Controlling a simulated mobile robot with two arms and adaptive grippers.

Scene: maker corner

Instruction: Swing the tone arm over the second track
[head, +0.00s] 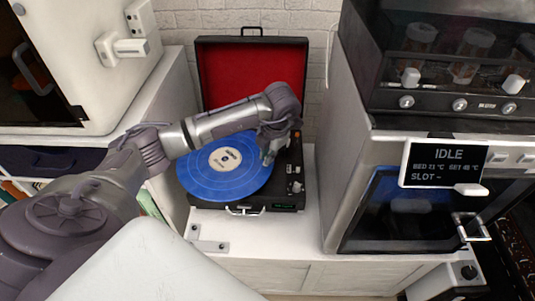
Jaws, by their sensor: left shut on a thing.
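A suitcase record player (283,200) stands on a white counter with its red-lined lid (245,68) raised at the back. A blue record (208,186) with a pale label (225,159) lies on it. My left arm reaches across the player from the left. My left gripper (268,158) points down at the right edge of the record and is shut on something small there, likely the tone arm. The tone arm itself is mostly hidden behind the gripper, and I cannot tell which track it is over. My right gripper is not in view.
A tall grey-sided machine stands close on the right, with a display (445,166) reading IDLE. A white cabinet (85,60) stands at the left.

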